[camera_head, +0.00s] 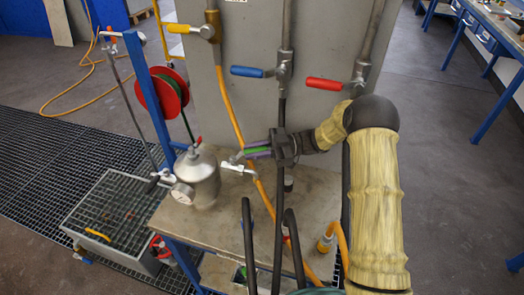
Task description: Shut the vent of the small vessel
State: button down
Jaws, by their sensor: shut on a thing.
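The small vessel (203,182) is a grey metal can with a domed lid, upright on the bench. A round dial gauge (183,193) sits at its lower left. My gripper (243,155) reaches in from the right, just right of the vessel's top. Its fingers, with green and purple along them, are shut on the small vent handle beside the vessel. The fingers cover most of the handle, so its angle is unclear. A pale metal fitting (238,168) shows just below the fingertips.
A grey panel behind carries yellow (180,29), blue (247,72) and red (324,84) valve levers, close above my arm. Black hoses stand at the bench front. A red hose reel (163,92) and a grated sump (115,215) are at left. Open floor lies right.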

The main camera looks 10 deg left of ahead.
aim_at(254, 149)
dwell(0.4)
jog(key=c, duration=1.3)
grip_release()
notch_tip(254, 149, up, 10)
jog(key=shift+b, duration=0.45)
